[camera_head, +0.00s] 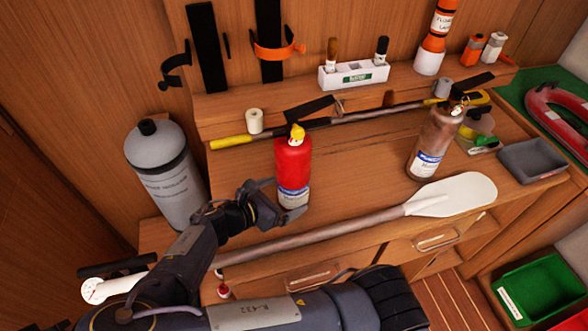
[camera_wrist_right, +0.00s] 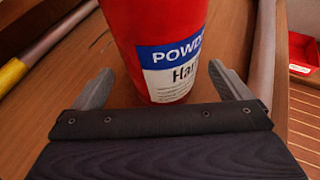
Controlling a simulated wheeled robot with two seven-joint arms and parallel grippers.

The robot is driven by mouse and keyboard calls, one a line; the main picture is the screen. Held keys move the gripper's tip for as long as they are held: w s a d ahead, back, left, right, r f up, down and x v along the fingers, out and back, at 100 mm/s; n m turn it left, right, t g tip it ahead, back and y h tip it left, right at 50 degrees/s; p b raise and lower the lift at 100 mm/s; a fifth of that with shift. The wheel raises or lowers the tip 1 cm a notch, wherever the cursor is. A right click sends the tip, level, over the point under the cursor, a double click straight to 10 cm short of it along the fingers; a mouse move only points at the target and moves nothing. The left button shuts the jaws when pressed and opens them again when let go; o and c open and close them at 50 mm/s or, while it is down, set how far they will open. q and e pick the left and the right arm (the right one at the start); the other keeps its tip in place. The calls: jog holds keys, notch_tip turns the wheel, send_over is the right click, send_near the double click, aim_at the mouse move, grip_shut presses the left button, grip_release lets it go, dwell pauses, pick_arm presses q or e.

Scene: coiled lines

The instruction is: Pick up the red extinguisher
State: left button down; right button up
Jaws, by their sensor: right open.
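The red extinguisher (camera_head: 293,165) stands upright on the wooden counter, with a yellow top and a blue-and-white label near its base. My right gripper (camera_head: 280,199) is open at the lower part of the extinguisher. In the right wrist view, the red extinguisher (camera_wrist_right: 158,25) fills the space ahead of the palm, and the open fingers of the right gripper (camera_wrist_right: 160,75) lie on either side of its lower body. A gap shows beside the left finger; whether the right finger touches cannot be told. My left gripper is not in view.
A white-bladed paddle (camera_head: 452,194) lies along the counter's front. A brownish metal extinguisher (camera_head: 436,137) stands to the right. A grey cylinder (camera_head: 165,172) stands to the left. A yellow-ended pole (camera_head: 232,142) lies behind. A grey tray (camera_head: 533,158) sits at the right.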

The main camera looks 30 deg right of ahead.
jog(key=x, duration=0.4)
jog(key=shift+s+f+p, duration=0.1)
jog(key=shift+p, duration=0.2)
jog(key=c, duration=1.3)
jog(key=shift+d, duration=0.1)
jog(key=shift+c, duration=0.4)
